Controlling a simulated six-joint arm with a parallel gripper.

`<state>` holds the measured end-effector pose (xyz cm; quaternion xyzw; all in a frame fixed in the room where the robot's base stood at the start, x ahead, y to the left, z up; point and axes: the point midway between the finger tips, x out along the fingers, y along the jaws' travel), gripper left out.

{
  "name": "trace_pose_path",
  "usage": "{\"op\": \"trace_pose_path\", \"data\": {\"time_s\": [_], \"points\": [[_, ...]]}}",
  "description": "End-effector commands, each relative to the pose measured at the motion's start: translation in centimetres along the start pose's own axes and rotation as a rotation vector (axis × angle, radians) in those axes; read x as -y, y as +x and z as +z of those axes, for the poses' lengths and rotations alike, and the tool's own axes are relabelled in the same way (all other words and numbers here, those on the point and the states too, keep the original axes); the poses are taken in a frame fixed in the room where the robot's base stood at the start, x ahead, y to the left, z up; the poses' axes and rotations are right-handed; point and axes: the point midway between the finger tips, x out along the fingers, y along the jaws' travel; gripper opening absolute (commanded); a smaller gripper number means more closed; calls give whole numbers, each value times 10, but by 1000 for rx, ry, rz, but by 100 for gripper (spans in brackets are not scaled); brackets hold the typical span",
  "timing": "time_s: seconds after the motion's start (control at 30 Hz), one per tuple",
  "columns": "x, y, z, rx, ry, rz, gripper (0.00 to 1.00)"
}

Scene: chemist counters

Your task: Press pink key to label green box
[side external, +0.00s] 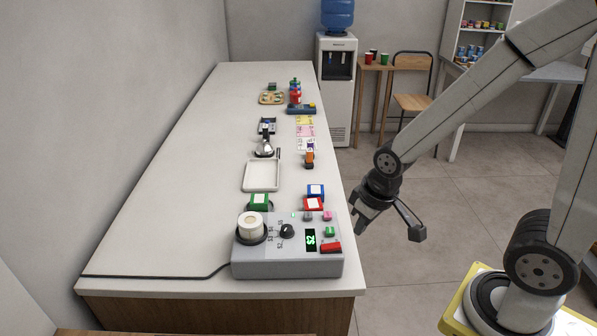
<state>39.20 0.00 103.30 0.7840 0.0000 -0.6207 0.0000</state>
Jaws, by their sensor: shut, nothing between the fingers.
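A grey label machine (275,267) stands at the near end of the counter, with a white label roll (250,225), a black knob (287,231) and a lit green display. Its pink key (327,216) is at the back right of its top, near a green key (330,231) and a red key (331,247). The green box (258,202) sits just behind the machine on the left, with a white patch on top. My gripper (362,222) is shut and empty, off the counter's right edge, to the right of the machine and apart from it.
A red box (313,204) and a blue box (316,191) stand behind the machine on the right. A white tray (262,187) lies farther back, with several small items beyond. The counter's left side (170,190) is clear except for a black cable (150,276).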

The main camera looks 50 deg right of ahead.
Motion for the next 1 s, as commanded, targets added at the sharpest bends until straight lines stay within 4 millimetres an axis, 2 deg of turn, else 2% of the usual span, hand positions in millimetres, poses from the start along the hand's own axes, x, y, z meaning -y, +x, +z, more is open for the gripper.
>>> {"op": "trace_pose_path", "data": {"time_s": [0.57, 0.77, 1.0], "points": [[-3, 0, -4, -13, -12, 8, 0], [-14, 1, -17, -65, -69, 42, 0], [-36, 1, -47, -179, -204, 104, 0]]}}
